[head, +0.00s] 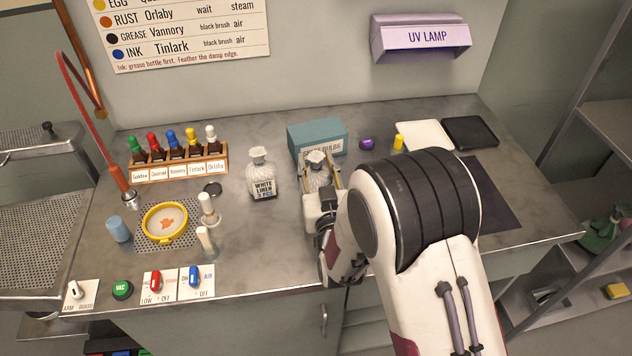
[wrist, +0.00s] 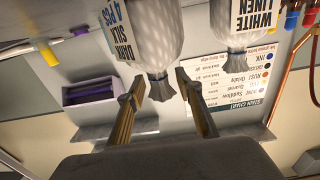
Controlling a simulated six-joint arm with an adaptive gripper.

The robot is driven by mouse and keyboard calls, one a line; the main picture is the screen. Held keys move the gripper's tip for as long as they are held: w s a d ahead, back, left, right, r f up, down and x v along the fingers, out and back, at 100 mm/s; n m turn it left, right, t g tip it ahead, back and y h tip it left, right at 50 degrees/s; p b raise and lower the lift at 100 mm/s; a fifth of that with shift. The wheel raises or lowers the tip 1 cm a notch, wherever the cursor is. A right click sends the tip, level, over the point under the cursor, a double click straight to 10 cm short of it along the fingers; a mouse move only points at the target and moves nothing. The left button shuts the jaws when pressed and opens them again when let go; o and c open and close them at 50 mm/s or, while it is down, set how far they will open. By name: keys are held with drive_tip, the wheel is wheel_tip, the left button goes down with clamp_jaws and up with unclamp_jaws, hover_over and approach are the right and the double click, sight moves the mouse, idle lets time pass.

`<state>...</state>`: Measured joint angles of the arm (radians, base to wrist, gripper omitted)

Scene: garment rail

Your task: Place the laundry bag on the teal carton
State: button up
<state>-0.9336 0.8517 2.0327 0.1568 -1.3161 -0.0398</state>
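A whitish tied bag labelled "DARK SILK 4 PCS" (wrist: 150,35) is in front of my gripper in the upside-down wrist view. In the head view the same bag (head: 317,172) is partly hidden by my gripper (head: 321,187). In the wrist view my gripper (wrist: 160,82) is open, its fingers on either side of the bag's tied neck, with a gap at the right finger. A second bag, "WHITE LINEN" (head: 261,175), stands upright to the left. The teal carton (head: 316,134), labelled for bulbs, sits just behind the dark silk bag; its visible top is bare.
A rack of dropper bottles (head: 180,165) stands at the back left. The UV lamp (head: 421,38) overhangs the back.

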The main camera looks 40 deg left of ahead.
drive_tip(key=shift+w+a, duration=0.25)
drive_tip(key=shift+c, duration=0.2)
clamp_jaws()
drive_tip(key=shift+r, duration=0.15)
drive_tip(key=shift+r, duration=4.9)
